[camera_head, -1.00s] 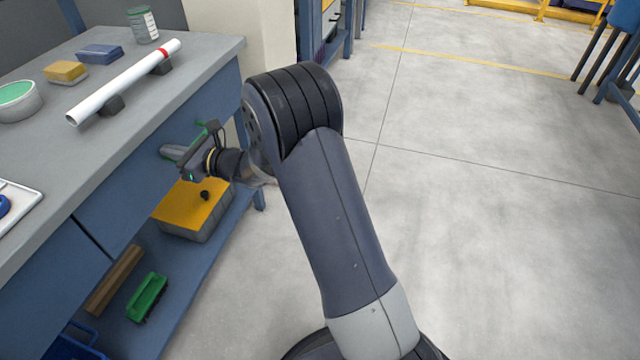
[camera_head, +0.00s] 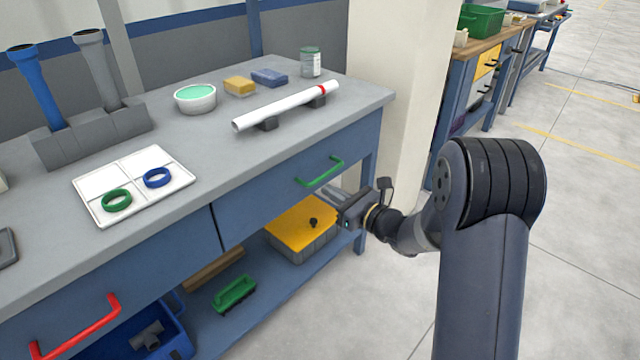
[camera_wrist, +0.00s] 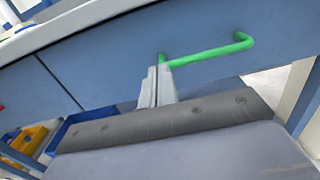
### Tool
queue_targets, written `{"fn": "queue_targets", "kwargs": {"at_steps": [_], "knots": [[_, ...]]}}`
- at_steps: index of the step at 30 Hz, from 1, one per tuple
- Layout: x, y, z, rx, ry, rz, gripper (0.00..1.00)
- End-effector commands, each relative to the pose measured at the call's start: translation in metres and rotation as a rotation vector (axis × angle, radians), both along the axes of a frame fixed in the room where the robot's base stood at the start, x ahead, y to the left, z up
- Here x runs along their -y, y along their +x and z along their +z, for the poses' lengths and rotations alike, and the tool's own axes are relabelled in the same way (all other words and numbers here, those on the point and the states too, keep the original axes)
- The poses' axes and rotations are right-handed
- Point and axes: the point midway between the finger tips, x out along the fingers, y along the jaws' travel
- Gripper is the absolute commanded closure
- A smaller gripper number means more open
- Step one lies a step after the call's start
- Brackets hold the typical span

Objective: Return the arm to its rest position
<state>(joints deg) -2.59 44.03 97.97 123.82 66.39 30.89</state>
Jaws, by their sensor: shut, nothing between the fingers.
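My gripper (camera_head: 338,197) is shut and empty. In the head view it is in front of the workbench's right end, beside the green drawer handle (camera_head: 320,171). In the wrist view its closed fingers (camera_wrist: 157,86) point at the blue drawer front, with the green handle (camera_wrist: 210,53) just beyond them. I cannot tell whether the fingers touch the handle. My arm is bent, its dark elbow (camera_head: 492,180) raised at the right of the head view.
The workbench (camera_head: 350,95) carries a white pipe (camera_head: 285,106) on two supports, a white tray (camera_head: 88,187) with green and blue rings, and a grey holder (camera_head: 90,135) with two upright pipes. A yellow-lidded box (camera_head: 300,228) sits on the lower shelf. Floor at right is clear.

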Motion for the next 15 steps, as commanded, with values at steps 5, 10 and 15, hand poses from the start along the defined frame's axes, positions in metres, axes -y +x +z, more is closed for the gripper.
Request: {"fn": "queue_targets", "kwargs": {"at_steps": [5, 10, 15], "knots": [[0.025, -0.018, 0.001, 0.000, 0.000, -0.003, 1.00], [0.033, -0.025, 0.000, 0.001, -0.001, 0.000, 1.00], [0.034, -0.026, 0.000, 0.001, -0.001, 0.001, 1.00]]}}
